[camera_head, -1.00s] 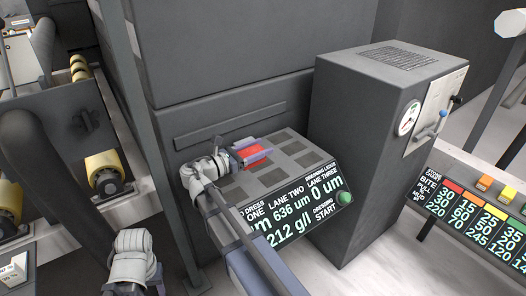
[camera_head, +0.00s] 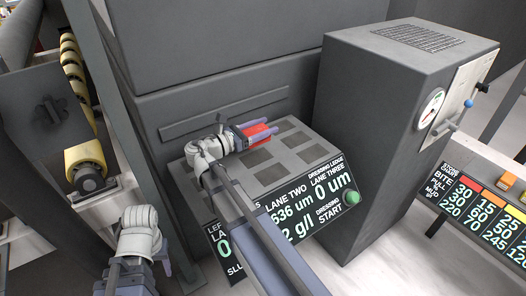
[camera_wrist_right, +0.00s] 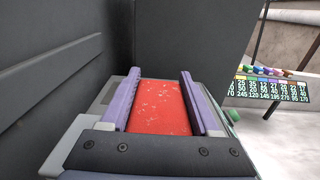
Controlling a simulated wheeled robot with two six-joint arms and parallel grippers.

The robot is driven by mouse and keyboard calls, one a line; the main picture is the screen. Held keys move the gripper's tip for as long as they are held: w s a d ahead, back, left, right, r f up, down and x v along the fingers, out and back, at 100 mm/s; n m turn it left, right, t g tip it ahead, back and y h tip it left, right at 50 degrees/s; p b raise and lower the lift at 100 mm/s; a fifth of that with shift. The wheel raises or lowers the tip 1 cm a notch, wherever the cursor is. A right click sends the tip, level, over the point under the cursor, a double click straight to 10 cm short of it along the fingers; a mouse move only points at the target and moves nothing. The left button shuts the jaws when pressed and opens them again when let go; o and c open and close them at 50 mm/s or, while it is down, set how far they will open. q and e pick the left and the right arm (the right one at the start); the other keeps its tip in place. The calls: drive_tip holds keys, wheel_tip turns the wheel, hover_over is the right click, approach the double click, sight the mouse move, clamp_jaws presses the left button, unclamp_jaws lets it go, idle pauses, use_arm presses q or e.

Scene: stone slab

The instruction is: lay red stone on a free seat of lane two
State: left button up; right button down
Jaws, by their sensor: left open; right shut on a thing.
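The red stone (camera_head: 258,131) is a flat red block with pale specks, held between the purple fingers of my right gripper (camera_head: 262,129). It also shows in the right wrist view (camera_wrist_right: 158,110), gripped along both sides. The gripper is at the back of the dressing ledge (camera_head: 203,178); I cannot tell whether the stone touches the ledge. Several dark square seats show on the ledge, including a bare one (camera_head: 272,173). The stone and my right arm hide others. The front panel reads LANE TWO (camera_head: 286,196) in its middle. My left gripper (camera_head: 150,276) is open at the lower left, away from the ledge.
A dark wall (camera_head: 200,60) rises right behind the ledge. A tall grey cabinet (camera_head: 385,110) with a dial stands close on the right. A green button (camera_head: 352,197) is on the panel. A coloured-button console (camera_head: 485,200) is at far right. Yellow rollers (camera_head: 85,160) are at left.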

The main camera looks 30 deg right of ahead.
drive_tip(key=shift+f+b, duration=2.6)
drive_tip(key=shift+f, duration=0.65)
drive_tip(key=shift+f, duration=0.1)
drive_tip(key=shift+f, duration=0.15)
drive_tip(key=shift+c, duration=0.6)
unclamp_jaws()
drive_tip(key=shift+r, duration=0.35)
drive_tip(key=a, duration=1)
drive_tip(key=shift+s+a+f, duration=0.15)
drive_tip(key=shift+s, duration=0.2)
drive_tip(key=shift+s+a, duration=0.15)
drive_tip(key=shift+a, duration=0.7)
